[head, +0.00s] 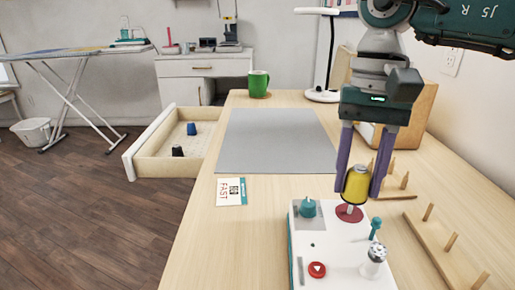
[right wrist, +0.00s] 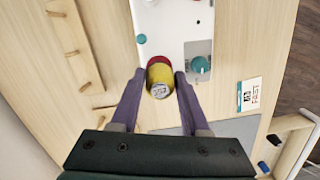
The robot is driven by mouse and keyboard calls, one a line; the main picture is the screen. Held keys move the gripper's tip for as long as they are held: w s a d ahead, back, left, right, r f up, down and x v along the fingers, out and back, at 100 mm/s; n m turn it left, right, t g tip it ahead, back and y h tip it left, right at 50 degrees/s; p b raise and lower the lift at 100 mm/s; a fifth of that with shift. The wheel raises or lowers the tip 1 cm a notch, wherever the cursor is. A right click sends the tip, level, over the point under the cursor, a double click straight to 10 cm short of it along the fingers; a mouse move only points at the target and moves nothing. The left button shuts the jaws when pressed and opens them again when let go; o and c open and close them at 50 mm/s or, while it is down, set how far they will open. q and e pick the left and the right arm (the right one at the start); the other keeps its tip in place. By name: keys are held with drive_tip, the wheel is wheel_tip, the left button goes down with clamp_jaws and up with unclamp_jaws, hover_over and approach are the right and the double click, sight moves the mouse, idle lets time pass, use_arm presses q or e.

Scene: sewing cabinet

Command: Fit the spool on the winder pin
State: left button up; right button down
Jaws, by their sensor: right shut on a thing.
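My right gripper (head: 357,190) is shut on a yellow spool (head: 356,182) and holds it upright, with one purple finger on each side. The spool is just above the red disc (head: 348,214) of the white winder box (head: 335,245). A short pale piece shows between spool and disc; I cannot tell whether the pin enters the spool. In the right wrist view the spool (right wrist: 160,78) sits between the fingertips and covers part of the red disc (right wrist: 159,61). My left gripper is not in view.
The winder box carries a teal knob (head: 308,207), a red button (head: 317,269), a teal post (head: 375,227) and a silver-topped post (head: 376,253). A wooden peg rack (head: 440,250) stands close on the right. A grey mat (head: 275,140) lies clear behind. A drawer (head: 150,158) stands open at left.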

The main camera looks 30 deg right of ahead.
drive_tip(key=shift+f, duration=0.25)
idle(0.6)
drive_tip(key=shift+f+b, duration=0.3)
drive_tip(key=shift+b, duration=0.3)
drive_tip(key=shift+f+b, duration=0.6)
drive_tip(key=shift+f, duration=0.05)
idle(0.6)
drive_tip(key=shift+f+b, duration=0.25)
drive_tip(key=shift+b, duration=0.05)
idle(0.6)
drive_tip(key=shift+c, duration=1.5)
unclamp_jaws()
drive_tip(key=r, duration=0.3)
drive_tip(key=r+p, duration=0.1)
drive_tip(key=r, duration=0.2)
drive_tip(key=w+d+r, duration=0.1)
drive_tip(key=r, duration=0.3)
